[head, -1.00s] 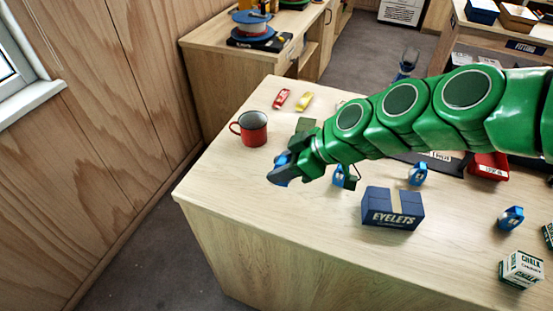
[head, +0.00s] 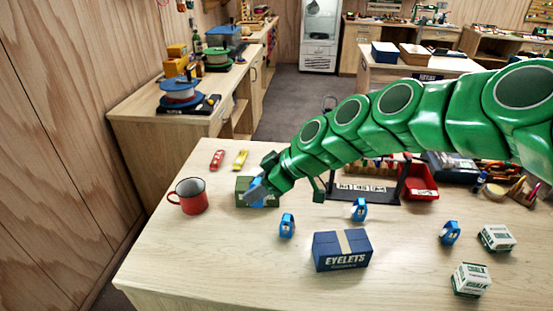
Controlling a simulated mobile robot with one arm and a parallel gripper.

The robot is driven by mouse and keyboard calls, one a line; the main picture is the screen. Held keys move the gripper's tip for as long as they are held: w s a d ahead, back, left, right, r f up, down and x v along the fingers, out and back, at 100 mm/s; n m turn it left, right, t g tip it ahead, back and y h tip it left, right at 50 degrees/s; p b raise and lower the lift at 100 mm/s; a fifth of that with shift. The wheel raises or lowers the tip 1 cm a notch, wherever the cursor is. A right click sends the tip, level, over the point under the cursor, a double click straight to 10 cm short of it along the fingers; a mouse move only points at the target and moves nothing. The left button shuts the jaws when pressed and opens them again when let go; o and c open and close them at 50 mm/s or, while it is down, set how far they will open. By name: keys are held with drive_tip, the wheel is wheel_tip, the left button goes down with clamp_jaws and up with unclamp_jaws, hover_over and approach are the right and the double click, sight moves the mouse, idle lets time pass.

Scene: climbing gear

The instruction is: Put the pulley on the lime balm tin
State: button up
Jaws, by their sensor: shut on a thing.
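My gripper (head: 256,194) is at the left part of the table, shut on a small blue thing that looks like a pulley (head: 262,187), mostly hidden by the fingers. Similar blue pulleys stand on the table: one right of my gripper (head: 287,226), one near the middle (head: 360,210) and one at the right (head: 450,233). A dark green box (head: 242,184) shows just behind my gripper. I cannot make out a lime balm tin for certain.
A red mug (head: 188,197) stands left of my gripper. A red and a yellow item (head: 240,159) lie behind it. A blue eyelets box (head: 341,250) and chalk boxes (head: 471,280) stand in front. A red bin (head: 420,182) is behind. The front left tabletop is clear.

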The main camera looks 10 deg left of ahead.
drive_tip(key=w+d+r+m+t, duration=0.1)
drive_tip(key=w+d+m, duration=0.1)
drive_tip(key=w, duration=0.9)
drive_tip(key=w+d+r+m+t, duration=0.1)
drive_tip(key=w+d+t, duration=0.15)
drive_tip(key=w, duration=0.75)
drive_tip(key=shift+g+h, duration=0.25)
drive_tip(key=shift+h, duration=0.15)
drive_tip(key=shift+w+a+f, duration=0.65)
drive_tip(key=shift+w+f, duration=0.9)
drive_tip(key=shift+w, duration=0.75)
drive_tip(key=shift+w+a+f, duration=0.6)
drive_tip(key=shift+w+f, duration=1)
drive_tip(key=shift+w, duration=0.7)
drive_tip(key=shift+w+a+f, duration=0.65)
drive_tip(key=shift+w+f, duration=0.9)
drive_tip(key=shift+w, duration=0.75)
drive_tip(key=shift+f, duration=1.6)
drive_tip(key=shift+f, duration=0.15)
drive_tip(key=o, duration=1.1)
